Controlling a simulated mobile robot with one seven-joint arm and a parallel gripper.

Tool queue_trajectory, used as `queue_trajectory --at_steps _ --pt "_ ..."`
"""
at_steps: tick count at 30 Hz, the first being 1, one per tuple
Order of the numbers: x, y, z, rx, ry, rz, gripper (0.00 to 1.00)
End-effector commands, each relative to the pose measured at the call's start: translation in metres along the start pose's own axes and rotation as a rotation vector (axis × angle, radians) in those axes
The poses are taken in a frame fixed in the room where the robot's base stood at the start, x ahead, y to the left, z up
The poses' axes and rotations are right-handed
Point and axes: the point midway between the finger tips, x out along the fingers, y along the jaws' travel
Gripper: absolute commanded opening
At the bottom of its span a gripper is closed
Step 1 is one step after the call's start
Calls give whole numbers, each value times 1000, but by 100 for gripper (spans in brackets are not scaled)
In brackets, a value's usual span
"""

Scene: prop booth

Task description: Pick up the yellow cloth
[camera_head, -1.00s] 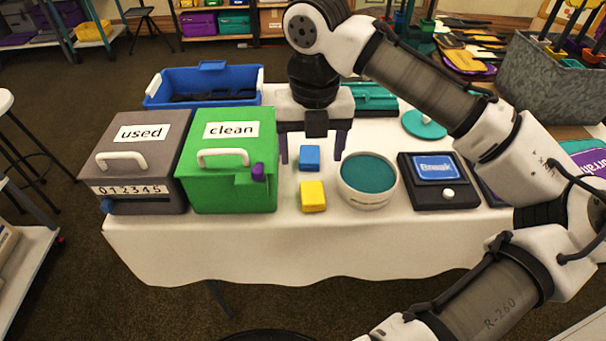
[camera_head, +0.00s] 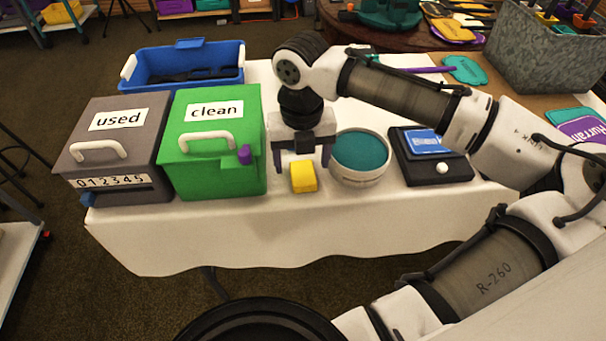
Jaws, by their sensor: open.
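The yellow cloth (camera_head: 303,177) is a small folded block on the white tabletop, between the green box and the round bowl. My gripper (camera_head: 302,167) is open and points down right above and behind the cloth. Its fingers show to the left and right of the cloth's far end; I cannot tell whether they are around it or still behind it. A blue cloth behind the yellow one is mostly hidden by my gripper.
The green "clean" box (camera_head: 216,160) stands close on the left, with the grey "used" box (camera_head: 117,165) beyond it. The round bowl with a teal inside (camera_head: 360,150) stands close on the right. A black device (camera_head: 432,170) is farther right. A blue tub (camera_head: 183,62) is behind.

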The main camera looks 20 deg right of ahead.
Motion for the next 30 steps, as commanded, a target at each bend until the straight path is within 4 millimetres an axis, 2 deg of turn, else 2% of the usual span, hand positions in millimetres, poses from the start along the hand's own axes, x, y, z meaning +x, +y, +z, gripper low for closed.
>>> queue_trajectory --at_steps 3,6,14,17,25,30 --pt "19 -3 2 1 1 -3 71" --pt "28 -3 2 1 0 -2 71" --pt "31 -3 2 0 -1 -1 71" --pt "31 -3 2 0 -1 -1 60" --pt "31 -3 2 0 -1 -1 25" --pt "31 -3 2 0 -1 -1 23"
